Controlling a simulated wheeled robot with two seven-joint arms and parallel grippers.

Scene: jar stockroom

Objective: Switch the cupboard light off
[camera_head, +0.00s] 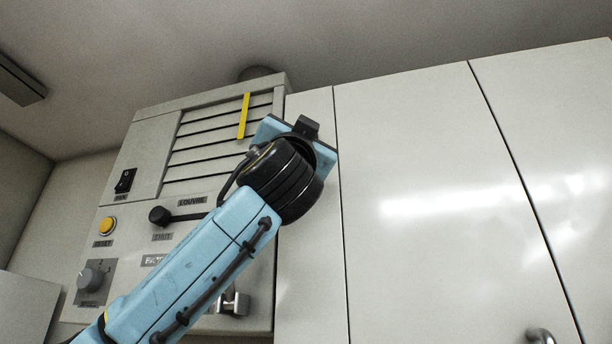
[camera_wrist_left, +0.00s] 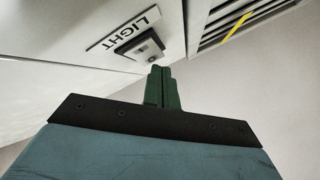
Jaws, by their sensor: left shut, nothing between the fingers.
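The light switch (camera_wrist_left: 140,47) shows in the left wrist view, a small dark-framed switch beside a plate lettered LIGHT (camera_wrist_left: 123,29), which appears upside down there. My left gripper (camera_wrist_left: 161,72) is shut and empty, its dark green fingertips close to the switch's lower right corner. I cannot tell whether they touch it. Which way the switch is set is too small to tell. In the head view my left arm crosses in front of the unit, and its wrist hides the fingers and the light switch. My right gripper is in neither view.
The grey wall unit (camera_head: 148,117) carries a black rocker switch (camera_head: 125,181), a yellow button (camera_head: 107,225), a grey knob (camera_head: 91,278), a louvre lever (camera_head: 178,215) and slats with a yellow strip (camera_head: 243,116). White cupboard doors (camera_head: 425,130) stand to the right.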

